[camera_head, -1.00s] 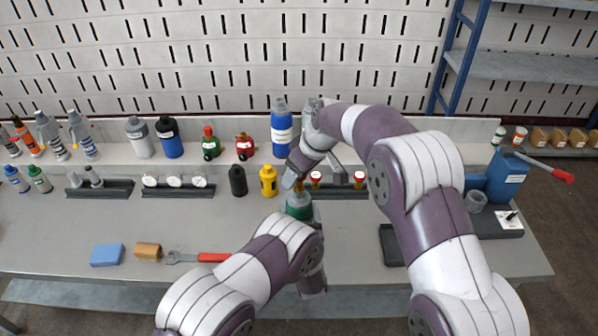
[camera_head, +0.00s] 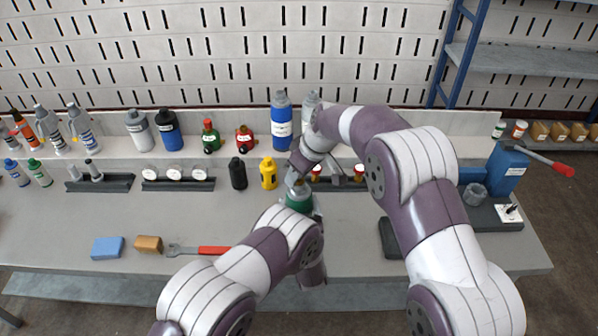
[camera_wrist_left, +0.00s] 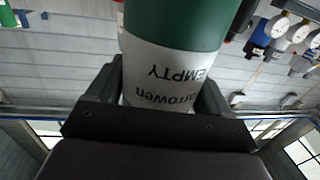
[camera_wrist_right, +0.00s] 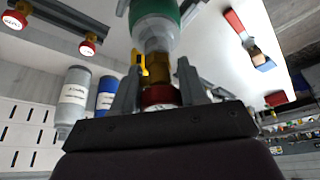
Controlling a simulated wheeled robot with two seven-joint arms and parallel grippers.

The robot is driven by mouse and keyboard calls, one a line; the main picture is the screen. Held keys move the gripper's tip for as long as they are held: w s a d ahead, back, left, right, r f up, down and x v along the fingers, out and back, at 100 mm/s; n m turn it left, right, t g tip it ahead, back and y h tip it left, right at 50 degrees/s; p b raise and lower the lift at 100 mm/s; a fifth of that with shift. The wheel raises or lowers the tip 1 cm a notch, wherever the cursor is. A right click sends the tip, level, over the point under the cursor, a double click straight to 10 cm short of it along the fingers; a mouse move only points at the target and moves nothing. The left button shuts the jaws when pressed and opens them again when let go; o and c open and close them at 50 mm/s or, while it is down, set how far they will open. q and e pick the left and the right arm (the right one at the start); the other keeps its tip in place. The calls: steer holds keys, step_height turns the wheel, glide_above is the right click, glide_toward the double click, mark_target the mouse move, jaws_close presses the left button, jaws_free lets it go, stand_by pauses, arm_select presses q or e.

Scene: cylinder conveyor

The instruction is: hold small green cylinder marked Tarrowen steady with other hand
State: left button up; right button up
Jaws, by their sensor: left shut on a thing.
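The small green cylinder (camera_head: 299,201) stands upright on the bench between my arms, its lower part hidden by my left arm. In the left wrist view its white label (camera_wrist_left: 165,72) reads "Tarrowen" and "EMPTY", upside down. My left gripper (camera_wrist_left: 163,82) is shut on the cylinder's body, with a finger on each side. My right gripper (camera_head: 296,181) is at the cylinder's top. In the right wrist view its fingers (camera_wrist_right: 160,75) flank a brass valve fitting (camera_wrist_right: 158,70) with a red part below it; whether they press on it is unclear.
Behind stand a blue bottle (camera_head: 281,122), a yellow cylinder (camera_head: 268,173) and a black one (camera_head: 237,173). A red-handled wrench (camera_head: 212,250), a tan block (camera_head: 148,244) and a blue block (camera_head: 107,248) lie front left. A dark tray (camera_head: 391,238) is on the right.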

jaws_close()
steer(key=o, duration=0.9)
jaws_free()
steer(key=v, duration=1.1)
steer(key=shift+s+r, duration=0.2)
steer(key=shift+r, duration=0.1)
steer(key=shift+c, duration=0.4)
steer(key=s+a+m+h, duration=0.2)
steer(key=s+a+m, duration=0.1)
steer(key=a, duration=0.3)
steer(key=w+d+f+m, duration=0.1)
steer(key=w+f+m, duration=0.1)
steer(key=f, duration=0.2)
steer(key=w+d+f+m+t+h, duration=0.1)
steer(key=w+f+m, duration=0.1)
steer(key=f+m, duration=0.1)
steer(key=w+f+m, duration=0.2)
steer(key=f+m, duration=0.1)
steer(key=f, duration=0.1)
steer(key=shift+d+f+t+h, duration=0.3)
steer(key=shift+d+t+h, duration=0.1)
